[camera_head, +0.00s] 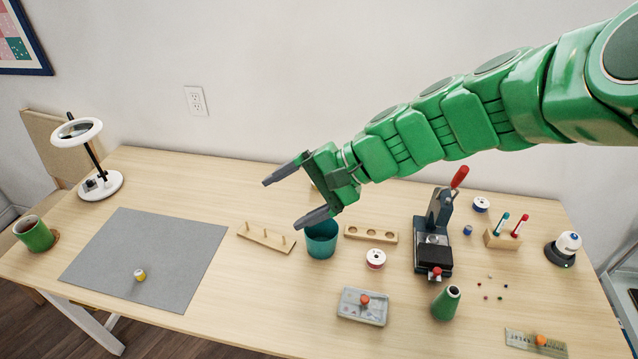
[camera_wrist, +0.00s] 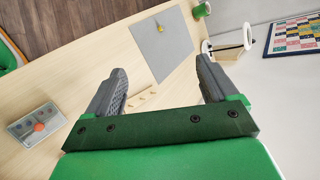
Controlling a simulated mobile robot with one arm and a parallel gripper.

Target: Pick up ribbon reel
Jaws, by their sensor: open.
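I cannot tell which is the ribbon reel. A small yellow and white spool (camera_head: 140,275) stands on the grey mat and shows in the wrist view (camera_wrist: 159,27). My gripper (camera_head: 282,204) is open and empty, raised above the table left of both reels. Its fingers (camera_wrist: 160,67) point left in the head view. Neither reel is recognisable in the wrist view.
A teal cup (camera_head: 321,242) and a pegged wooden board (camera_head: 266,238) stand below my gripper. The grey mat (camera_head: 185,250) is mostly clear.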

